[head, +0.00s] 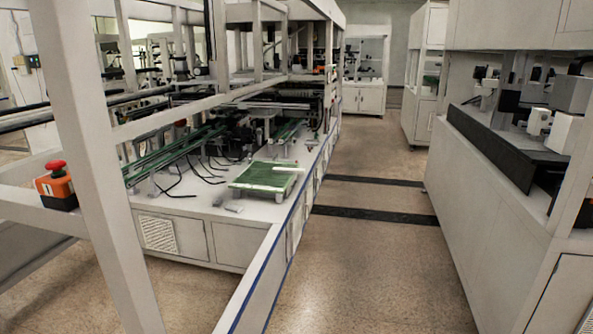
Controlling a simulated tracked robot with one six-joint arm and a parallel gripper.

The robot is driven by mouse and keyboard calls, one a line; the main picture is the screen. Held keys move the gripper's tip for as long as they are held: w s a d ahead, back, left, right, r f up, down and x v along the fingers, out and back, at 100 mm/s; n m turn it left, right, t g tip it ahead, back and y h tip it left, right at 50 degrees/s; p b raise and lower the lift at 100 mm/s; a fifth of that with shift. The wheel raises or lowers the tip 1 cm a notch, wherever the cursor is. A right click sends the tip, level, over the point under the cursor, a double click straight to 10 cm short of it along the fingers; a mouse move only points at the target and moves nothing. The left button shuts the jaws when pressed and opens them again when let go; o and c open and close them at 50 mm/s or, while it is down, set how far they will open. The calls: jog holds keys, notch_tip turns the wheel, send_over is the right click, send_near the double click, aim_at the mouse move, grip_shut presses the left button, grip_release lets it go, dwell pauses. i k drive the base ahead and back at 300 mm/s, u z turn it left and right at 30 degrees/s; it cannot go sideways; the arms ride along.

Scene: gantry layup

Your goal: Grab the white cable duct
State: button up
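A short white bar (288,169), which looks like the white cable duct, lies at the far right part of a green panel (262,177). The panel rests near the right edge of the white machine table (222,206). The bar is small in the head view, so its details cannot be made out. My gripper is not in view.
White frame posts (101,160) and a blue-edged rail (253,284) stand between me and the table. An orange box with a red button (56,186) is at left. Black cables (205,172) lie left of the panel. The aisle floor (365,260) is clear; white cabinets (487,218) line its right.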

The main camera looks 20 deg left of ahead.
aim_at(275, 169)
jog(key=z, duration=0.1)
jog(key=i, duration=1.45)
jog(key=u, duration=0.35)
jog(key=i, duration=0.7)
jog(key=u, duration=0.55)
jog(key=i, duration=0.8)
jog(key=z, duration=0.95)
